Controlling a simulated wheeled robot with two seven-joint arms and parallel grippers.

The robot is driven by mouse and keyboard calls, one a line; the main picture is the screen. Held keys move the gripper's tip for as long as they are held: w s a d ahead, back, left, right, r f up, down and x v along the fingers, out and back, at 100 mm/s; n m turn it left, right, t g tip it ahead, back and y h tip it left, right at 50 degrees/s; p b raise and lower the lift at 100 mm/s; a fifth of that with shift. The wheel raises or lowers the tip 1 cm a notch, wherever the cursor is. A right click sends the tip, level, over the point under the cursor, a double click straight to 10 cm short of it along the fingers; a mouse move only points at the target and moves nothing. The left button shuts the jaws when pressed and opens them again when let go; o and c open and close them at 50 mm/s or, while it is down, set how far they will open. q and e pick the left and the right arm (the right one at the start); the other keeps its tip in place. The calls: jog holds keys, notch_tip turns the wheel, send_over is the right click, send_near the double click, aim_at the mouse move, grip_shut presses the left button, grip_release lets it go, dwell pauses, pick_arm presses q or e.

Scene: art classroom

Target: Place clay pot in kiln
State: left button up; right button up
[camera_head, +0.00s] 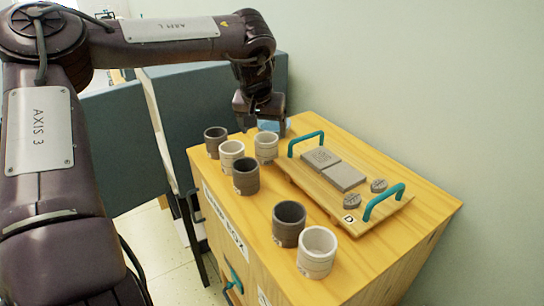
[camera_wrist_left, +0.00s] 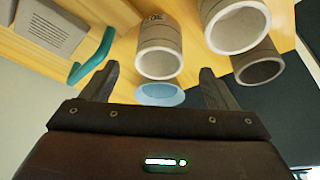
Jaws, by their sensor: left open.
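My left gripper (camera_head: 262,116) is open and empty at the back of a wooden cabinet top, behind the clay pots. In the left wrist view its fingers (camera_wrist_left: 160,80) are spread, with a light pot (camera_wrist_left: 158,50) and a pale blue dish (camera_wrist_left: 159,95) showing between them. In the head view that light pot (camera_head: 266,147) stands closest to the gripper. Other pots are a dark one (camera_head: 215,141), a light one (camera_head: 231,156), a dark one (camera_head: 246,177), a dark one (camera_head: 289,222) and a whitish one (camera_head: 317,252). I cannot make out a kiln. My right gripper is out of view.
A wooden tray (camera_head: 338,217) with teal handles (camera_head: 384,202) carries grey tiles (camera_head: 342,176) and small discs (camera_head: 379,185), to the right of the pots. Blue-grey panels (camera_head: 203,118) stand behind the cabinet (camera_head: 412,232). A pale wall closes off the right.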

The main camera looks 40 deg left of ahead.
aim_at(267, 145)
pick_arm(q)
jog(key=shift+w+f, duration=0.35)
jog(key=shift+f, duration=0.25)
jog(key=shift+w+f, duration=0.25)
jog(key=shift+w, duration=0.05)
jog(key=shift+x, duration=0.8)
jog(key=shift+a+f+p, duration=0.2)
jog(key=shift+f+p, duration=0.05)
jog(key=shift+p, duration=0.05)
jog(key=p+x, duration=0.2)
jog(key=x, duration=0.3)
jog(key=shift+a, duration=0.2)
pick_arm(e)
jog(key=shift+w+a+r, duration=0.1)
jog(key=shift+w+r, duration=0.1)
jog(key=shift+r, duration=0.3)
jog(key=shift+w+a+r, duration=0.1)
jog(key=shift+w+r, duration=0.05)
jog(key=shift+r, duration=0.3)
pick_arm(q)
jog(key=shift+c, duration=0.4)
jog(key=c, duration=1)
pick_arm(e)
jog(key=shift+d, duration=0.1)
pick_arm(q)
jog(key=shift+r, duration=0.15)
jog(key=shift+c, duration=0.2)
